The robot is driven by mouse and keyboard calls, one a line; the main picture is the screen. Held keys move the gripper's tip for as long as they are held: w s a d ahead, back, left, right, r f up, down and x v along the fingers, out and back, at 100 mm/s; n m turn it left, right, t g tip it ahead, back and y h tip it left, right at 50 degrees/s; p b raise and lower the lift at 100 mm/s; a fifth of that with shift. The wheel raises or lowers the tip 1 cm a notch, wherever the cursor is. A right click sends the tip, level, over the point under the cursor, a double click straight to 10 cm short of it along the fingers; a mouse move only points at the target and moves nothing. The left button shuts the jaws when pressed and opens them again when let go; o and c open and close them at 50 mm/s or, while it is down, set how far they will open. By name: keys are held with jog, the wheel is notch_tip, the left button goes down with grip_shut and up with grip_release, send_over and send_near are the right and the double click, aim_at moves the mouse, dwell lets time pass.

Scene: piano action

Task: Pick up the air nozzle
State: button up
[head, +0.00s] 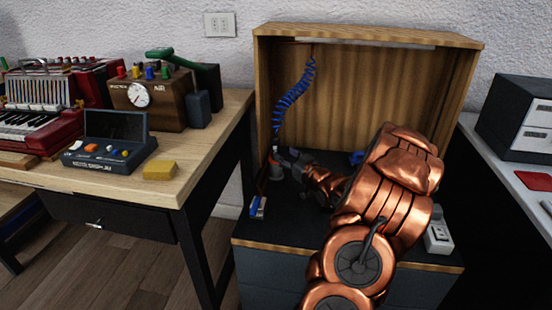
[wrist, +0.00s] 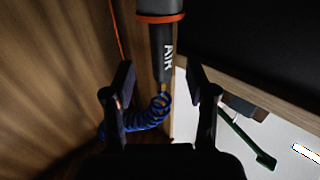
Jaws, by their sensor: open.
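The air nozzle (wrist: 162,65) is a grey cylinder marked "AIR" with an orange ring, and in the wrist view it lies between my fingers. A blue coiled hose (wrist: 150,116) joins its lower end in that view. My gripper (wrist: 160,80) is open, with a gap on each side of the nozzle. In the head view, the hose (head: 295,92) hangs inside the wooden cabinet, and my gripper (head: 280,163) is beneath it at the left side.
The wooden cabinet (head: 365,35) has side walls close to my gripper. A small blue and white item (head: 258,207) lies on its dark base at the front left. A workbench (head: 215,125) with a yellow block (head: 160,170) stands to the left. A white-topped table (head: 515,175) is right.

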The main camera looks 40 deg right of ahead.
aim_at(278, 151)
jog(key=shift+w+d+f+b, duration=0.15)
jog(key=shift+w+b, duration=0.3)
jog(key=shift+w, duration=0.7)
jog(key=shift+w+d+f+b, duration=0.15)
jog(key=shift+w+b, duration=0.25)
jog(key=shift+w, duration=0.7)
jog(key=shift+w+d+r, duration=0.15)
jog(key=shift+w+r, duration=0.05)
jog(key=shift+w, duration=0.45)
jog(key=shift+c, duration=0.3)
grip_shut()
